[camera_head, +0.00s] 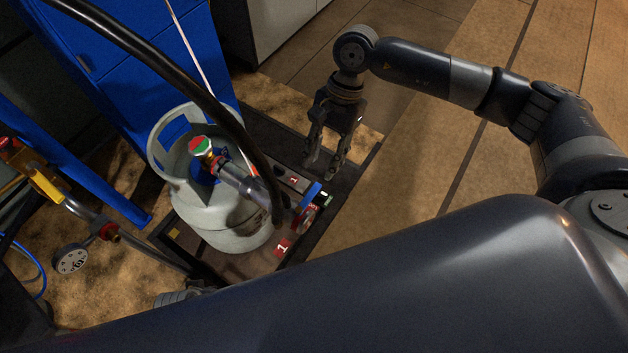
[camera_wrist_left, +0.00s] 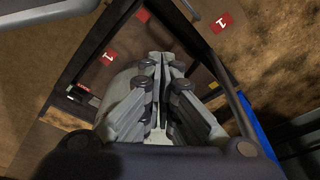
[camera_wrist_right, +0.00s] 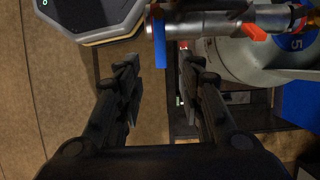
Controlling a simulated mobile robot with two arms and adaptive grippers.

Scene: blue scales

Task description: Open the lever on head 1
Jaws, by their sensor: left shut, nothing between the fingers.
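A grey gas cylinder (camera_head: 225,225) stands on a dark scale platform. A grey filling head (camera_head: 240,183) is attached at its valve and carries a blue lever (camera_head: 311,194); red "1" labels (camera_head: 283,247) are close by. My right gripper (camera_head: 325,165) is open and empty, pointing down just beyond the lever. In the right wrist view, the blue lever (camera_wrist_right: 160,40) shows ahead of the open fingers (camera_wrist_right: 160,58), within their sideways span; contact is not visible. My left gripper (camera_wrist_left: 165,58) is shut and empty in the left wrist view; the head view mostly hides it.
A black hose (camera_head: 160,62) arches over the cylinder to the head. A blue cabinet (camera_head: 150,50) stands behind. A pressure gauge (camera_head: 71,258) with pipework is at left. A dark-edged grey device (camera_wrist_right: 95,15) shows in the right wrist view. Floor at right is clear beneath my arm.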

